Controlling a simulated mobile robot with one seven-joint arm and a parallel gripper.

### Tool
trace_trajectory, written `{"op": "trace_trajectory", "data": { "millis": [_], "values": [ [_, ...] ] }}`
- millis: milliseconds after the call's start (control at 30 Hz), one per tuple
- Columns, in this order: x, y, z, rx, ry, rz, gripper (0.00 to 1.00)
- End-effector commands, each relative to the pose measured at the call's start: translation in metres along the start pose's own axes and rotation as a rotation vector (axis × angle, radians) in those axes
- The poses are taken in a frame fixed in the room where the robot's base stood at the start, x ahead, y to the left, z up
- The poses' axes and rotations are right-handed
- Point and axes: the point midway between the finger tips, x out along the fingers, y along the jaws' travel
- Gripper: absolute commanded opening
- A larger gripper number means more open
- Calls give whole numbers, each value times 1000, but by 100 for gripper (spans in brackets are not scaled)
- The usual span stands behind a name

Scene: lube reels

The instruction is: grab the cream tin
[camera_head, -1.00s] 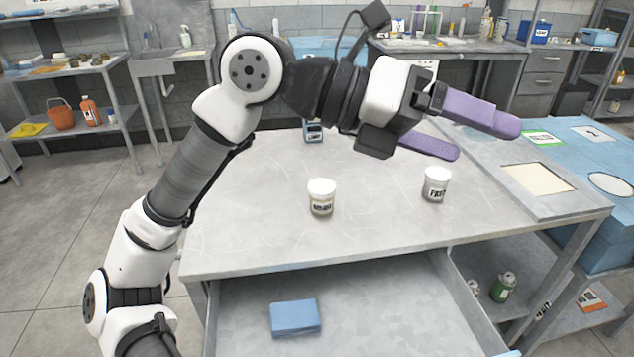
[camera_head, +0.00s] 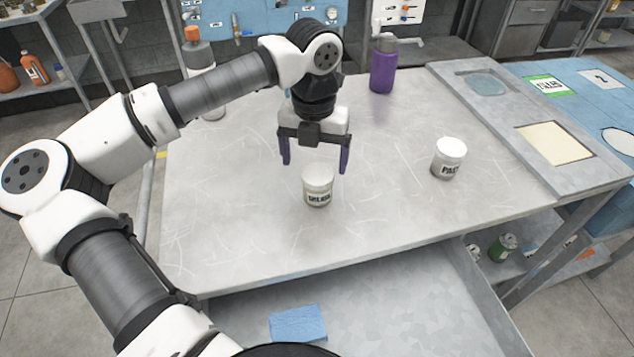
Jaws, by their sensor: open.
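The tin that looks cream (camera_head: 318,187), with a white lid and a dark label, stands upright on the metal worktable (camera_head: 230,240), near its middle. My gripper (camera_head: 315,167) points down with its two purple fingers spread wide, one toward each side of this tin. The fingertips appear at about lid height or a little above and just behind it; the exact gap is hard to judge. Nothing is between the fingers. A second white-lidded tin (camera_head: 449,158), with a greyer body and a dark label, stands upright to the right, apart from my gripper.
A purple bottle (camera_head: 383,66) stands at the table's back edge. A grey bottle with an orange cap (camera_head: 200,75) is partly behind my arm. An open drawer (camera_head: 400,300) at the front holds a blue cloth-like block (camera_head: 298,323). The table around the tins is clear.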

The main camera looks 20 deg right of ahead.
Motion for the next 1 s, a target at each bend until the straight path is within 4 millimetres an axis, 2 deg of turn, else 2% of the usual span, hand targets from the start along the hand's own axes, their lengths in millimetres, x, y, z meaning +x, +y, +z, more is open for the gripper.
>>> {"op": "trace_trajectory", "data": {
  "millis": [133,367,633,933,1000],
  "values": [
    [20,0,0,-1,1,-2,87],
    [36,-3,-2,2,2,-3,87],
    [73,-8,-4,0,1,-4,87],
    [80,-8,-4,1,-2,-2,87],
    [80,-8,-4,1,-2,-2,78]
  ]
}}
